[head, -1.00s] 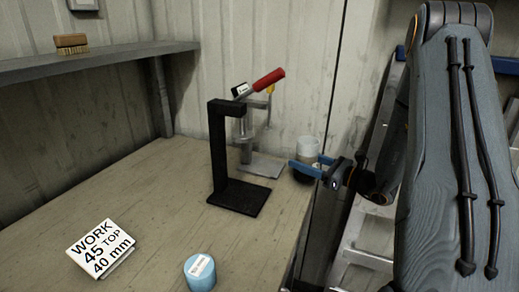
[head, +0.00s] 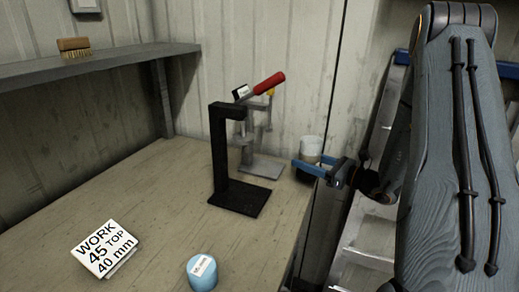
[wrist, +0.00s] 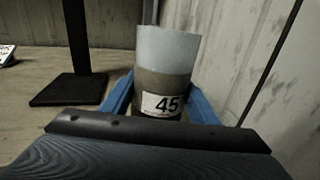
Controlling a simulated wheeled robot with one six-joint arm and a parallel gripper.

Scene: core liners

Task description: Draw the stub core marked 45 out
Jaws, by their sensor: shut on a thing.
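The stub core (wrist: 165,85) stands upright between my gripper's blue fingers in the wrist view. Its upper part is pale and smooth, its lower part grey-brown, with a white label reading 45 facing me. In the head view the core (head: 311,146) shows at the bench's right end, by the wall. My gripper (head: 308,167) is shut on it from the right; the fingers (wrist: 160,98) lie on either side of its lower part. The core's lower end is hidden by my gripper in the wrist view, and I cannot tell what it rests on.
A black bracket stand (head: 240,197) and a red-handled clamp (head: 265,84) on a grey base stand left of the core. A blue capped cylinder (head: 202,274) stands at the front. A brush (head: 74,46) lies on the shelf (head: 110,62).

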